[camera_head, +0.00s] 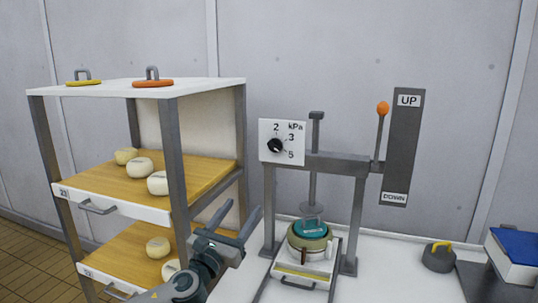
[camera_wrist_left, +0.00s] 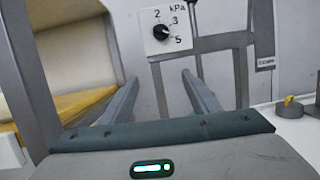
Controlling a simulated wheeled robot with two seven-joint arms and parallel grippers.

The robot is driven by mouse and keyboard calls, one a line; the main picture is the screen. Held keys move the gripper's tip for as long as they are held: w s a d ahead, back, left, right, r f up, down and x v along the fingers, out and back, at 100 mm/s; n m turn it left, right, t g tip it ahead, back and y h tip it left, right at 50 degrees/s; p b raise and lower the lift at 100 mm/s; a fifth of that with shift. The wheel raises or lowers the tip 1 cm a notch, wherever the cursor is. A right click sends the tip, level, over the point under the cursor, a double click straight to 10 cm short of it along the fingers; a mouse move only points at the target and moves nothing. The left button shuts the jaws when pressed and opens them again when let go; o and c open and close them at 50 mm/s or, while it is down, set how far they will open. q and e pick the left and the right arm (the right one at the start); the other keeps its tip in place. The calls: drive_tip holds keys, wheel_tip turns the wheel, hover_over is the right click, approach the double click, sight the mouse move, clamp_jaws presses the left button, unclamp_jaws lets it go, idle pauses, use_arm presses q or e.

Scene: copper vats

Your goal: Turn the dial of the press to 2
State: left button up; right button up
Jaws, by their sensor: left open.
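The press (camera_head: 335,163) is a grey metal frame on a white table. Its white dial plate (camera_head: 264,130) is marked 2, 3 and 5 with "kPa". The black dial (camera_head: 275,146) sits at the plate's left; its pale mark seems to point to the lower right, towards 5. The dial also shows in the left wrist view (camera_wrist_left: 160,32), beyond the fingers. My left gripper (camera_head: 243,207) is open and empty, below and left of the dial, apart from it. Its fingers also show in the left wrist view (camera_wrist_left: 160,78). My right gripper is not in view.
A shelf rack (camera_head: 176,140) with round pale cheeses stands close at left. An orange-knobbed lever (camera_head: 382,108) stands beside the UP/DOWN plate (camera_head: 404,150). A round mould (camera_head: 309,240) sits under the press. A dark weight (camera_head: 437,259) and a blue-topped block (camera_head: 515,245) are at right.

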use_arm(q)
wheel_tip(320, 180, up, 6)
drive_tip(key=w+m+h, duration=0.1)
drive_tip(key=m+h, duration=0.1)
drive_tip(key=m, duration=0.5)
drive_tip(key=shift+w+m+g+h, duration=0.3)
drive_tip(key=shift+w+g+h, duration=0.05)
drive_tip(key=shift+g+h, duration=0.05)
drive_tip(key=shift+w, duration=0.1)
drive_tip(key=p, duration=0.2)
approach(273, 148)
drive_tip(key=x, duration=0.7)
drive_tip(key=shift+w, duration=0.25)
drive_tip(key=shift+w+d+r, duration=0.2)
drive_tip(key=shift+w+d, duration=0.15)
drive_tip(key=shift+w, duration=0.15)
drive_tip(key=shift+c, duration=0.5)
drive_tip(key=c, duration=0.9)
